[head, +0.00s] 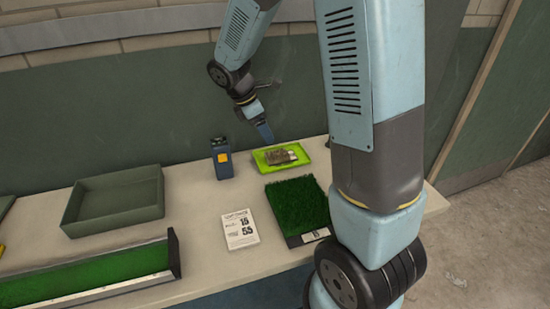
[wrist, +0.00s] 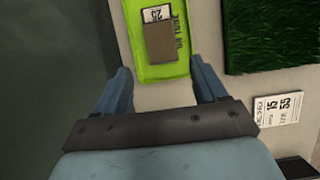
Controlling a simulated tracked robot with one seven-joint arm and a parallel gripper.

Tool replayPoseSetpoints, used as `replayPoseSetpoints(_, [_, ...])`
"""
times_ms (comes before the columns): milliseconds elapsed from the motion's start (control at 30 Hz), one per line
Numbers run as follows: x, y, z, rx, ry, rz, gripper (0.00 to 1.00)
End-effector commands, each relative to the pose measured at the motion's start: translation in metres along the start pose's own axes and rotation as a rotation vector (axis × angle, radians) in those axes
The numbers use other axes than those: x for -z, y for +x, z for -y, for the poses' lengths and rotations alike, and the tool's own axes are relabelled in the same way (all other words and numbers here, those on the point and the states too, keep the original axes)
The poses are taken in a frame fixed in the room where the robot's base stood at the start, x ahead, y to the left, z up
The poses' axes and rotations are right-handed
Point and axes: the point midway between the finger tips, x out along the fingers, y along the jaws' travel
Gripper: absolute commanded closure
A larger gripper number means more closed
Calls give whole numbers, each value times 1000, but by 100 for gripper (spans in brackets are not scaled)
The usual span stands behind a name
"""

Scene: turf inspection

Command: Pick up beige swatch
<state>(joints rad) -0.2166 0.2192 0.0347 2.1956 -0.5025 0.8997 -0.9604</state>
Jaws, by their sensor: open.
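The beige swatch (head: 277,157) looks brownish and lies on a bright green tray (head: 293,167) on the bench. In the wrist view the swatch (wrist: 160,44) shows as a flat brown rectangle beyond my fingertips, beside a white numbered label (wrist: 157,14); the green tray (wrist: 137,68) is under it. My gripper (wrist: 160,78) is open, with nothing between its fingers. In the head view my gripper (head: 265,132) hangs above the back edge of the tray, apart from the swatch. Only one finger shows clearly there.
A grass sample (head: 298,205) lies in front of the tray, with a printed card (head: 240,229) to its left. A dark blue device (head: 221,160) stands left of the tray. An empty green bin (head: 115,203) and a turf-lined trough (head: 90,278) are farther left. The wall is close behind.

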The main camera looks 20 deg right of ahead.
Motion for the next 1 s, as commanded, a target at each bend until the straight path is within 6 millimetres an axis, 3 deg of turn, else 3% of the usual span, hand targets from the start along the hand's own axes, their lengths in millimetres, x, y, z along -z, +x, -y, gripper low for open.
replayPoseSetpoints(233, [0,41,0,2,1,0,29])
replayPoseSetpoints(533, [0,60,0,1,1,0,29])
replayPoseSetpoints(800, [0,95,1,2,1,0,29])
replayPoseSetpoints(1000, [0,106,0,-1,1,-1,29])
